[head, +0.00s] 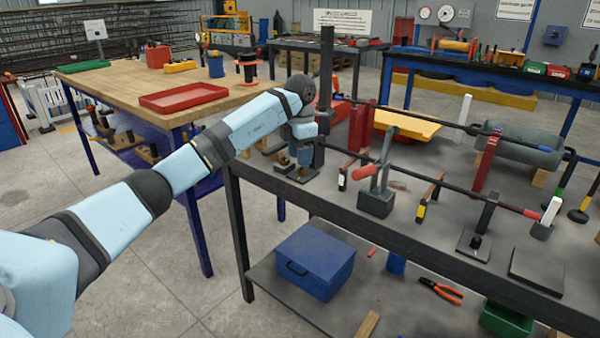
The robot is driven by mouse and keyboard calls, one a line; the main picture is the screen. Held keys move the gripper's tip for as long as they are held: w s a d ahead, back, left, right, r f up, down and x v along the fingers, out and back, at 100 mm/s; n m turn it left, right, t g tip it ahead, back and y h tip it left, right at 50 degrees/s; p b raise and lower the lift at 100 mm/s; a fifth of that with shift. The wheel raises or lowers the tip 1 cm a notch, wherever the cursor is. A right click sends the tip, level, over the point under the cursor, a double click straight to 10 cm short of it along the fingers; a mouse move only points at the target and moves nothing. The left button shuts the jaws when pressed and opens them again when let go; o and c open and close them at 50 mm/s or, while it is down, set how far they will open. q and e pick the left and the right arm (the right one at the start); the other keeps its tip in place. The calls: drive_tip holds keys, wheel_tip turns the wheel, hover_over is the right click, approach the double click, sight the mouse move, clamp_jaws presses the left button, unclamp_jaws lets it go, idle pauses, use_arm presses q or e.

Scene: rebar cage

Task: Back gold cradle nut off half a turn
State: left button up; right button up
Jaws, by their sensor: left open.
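My left arm comes in from the left, and my left gripper (303,157) points down over the left end of the dark steel bench. It is open, just above a small base plate (302,175) at the foot of a black upright post (324,90). A small dark and brass-coloured fitting (283,163) stands just left of the fingers. I cannot tell whether it is the gold cradle nut, or whether the fingers touch anything. The gripper partly hides this area. My right gripper is not in view.
Long dark bars (440,184) run along the steel bench (390,222) on stands. A grey block with a red-handled clamp (375,200) stands right of the gripper. A blue toolbox (315,262) sits on the lower shelf. A wooden table with a red tray (183,97) is behind my arm.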

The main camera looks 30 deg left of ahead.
sight(301, 171)
use_arm(q)
drive_tip(key=shift+f+b, duration=0.4)
drive_tip(key=shift+f, duration=1.55)
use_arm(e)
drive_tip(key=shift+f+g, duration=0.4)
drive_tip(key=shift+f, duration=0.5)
